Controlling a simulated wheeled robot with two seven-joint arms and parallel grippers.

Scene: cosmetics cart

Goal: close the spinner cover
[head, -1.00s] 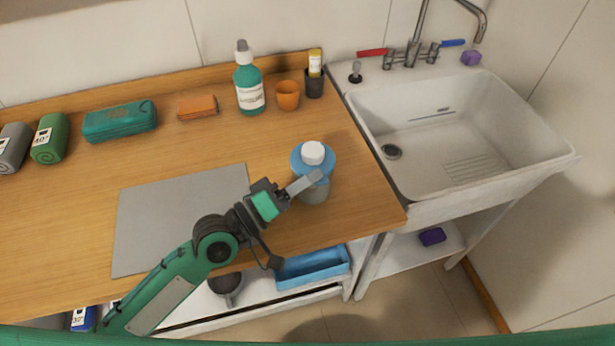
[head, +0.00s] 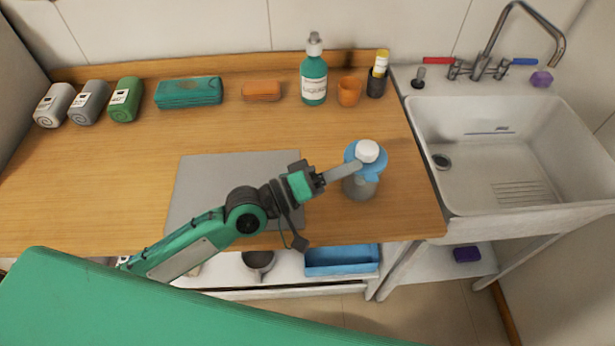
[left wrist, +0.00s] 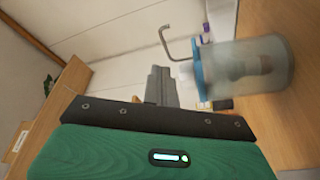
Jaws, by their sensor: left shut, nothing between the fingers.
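The spinner (head: 361,189) stands upright on the wooden counter, near its right end. It has a greyish see-through body, a blue cover (head: 380,163) and a white knob on top. Whether the cover is fully down cannot be told. My left gripper (head: 355,168) is shut and empty, its fingertips at the left side of the cover, overlapping it in the head view; contact is unclear. In the left wrist view the spinner (left wrist: 250,78) appears sideways to the right of the shut fingers (left wrist: 161,88), its cover nearest them. My right gripper is not in view.
A grey mat (head: 215,175) lies left of the spinner. A teal pump bottle (head: 314,82), orange cup (head: 349,91) and dark holder (head: 376,84) stand behind. The sink (head: 490,150) is to the right. A blue tray (head: 342,260) sits on the shelf below.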

